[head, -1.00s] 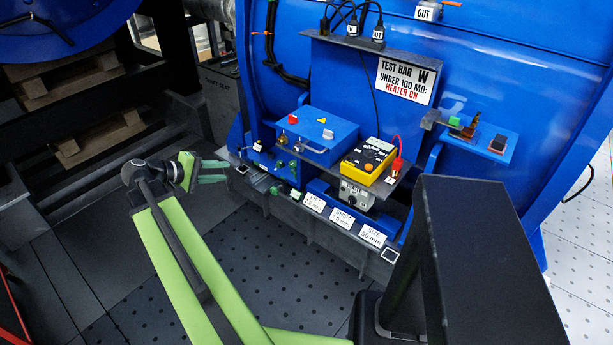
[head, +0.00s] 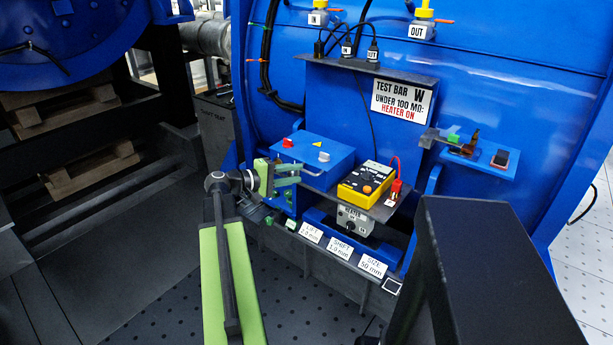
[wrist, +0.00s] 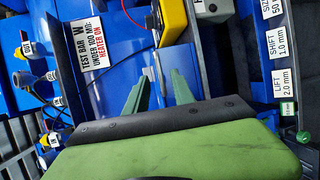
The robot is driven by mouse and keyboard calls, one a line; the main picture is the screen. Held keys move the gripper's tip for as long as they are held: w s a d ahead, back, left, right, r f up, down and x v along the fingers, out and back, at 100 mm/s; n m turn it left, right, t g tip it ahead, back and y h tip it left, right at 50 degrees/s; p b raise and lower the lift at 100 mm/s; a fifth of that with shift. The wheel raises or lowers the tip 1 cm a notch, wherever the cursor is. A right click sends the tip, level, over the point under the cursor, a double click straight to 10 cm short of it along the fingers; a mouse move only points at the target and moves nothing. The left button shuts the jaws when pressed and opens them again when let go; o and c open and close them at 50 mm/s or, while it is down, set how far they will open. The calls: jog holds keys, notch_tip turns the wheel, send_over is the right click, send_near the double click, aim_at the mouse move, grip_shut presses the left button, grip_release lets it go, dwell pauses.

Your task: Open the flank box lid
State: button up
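The flank box (head: 318,153) is a blue box on the motor's side, with a red knob, a white knob and a yellow warning triangle on its lid. The lid is shut. A pale bar handle (head: 314,174) sticks out at its front. My gripper (head: 298,173) is in front of the box, its green fingers pointing right, close to the handle. In the wrist view the fingers (wrist: 158,76) are apart, with blue surface and a thin pale bar near the tips. I cannot tell whether they touch the handle.
A yellow meter (head: 366,182) with red plugs stands right of the box, above a grey heater unit (head: 354,218). Labels for lift, shift and size (head: 342,248) line the ledge below. A blue shelf (head: 480,156) holds small parts at right. The dark floor (head: 150,300) is clear at left.

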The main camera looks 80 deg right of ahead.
aim_at(307, 172)
jog(key=x, duration=0.5)
jog(key=shift+b, duration=0.3)
grip_shut()
dwell(1.0)
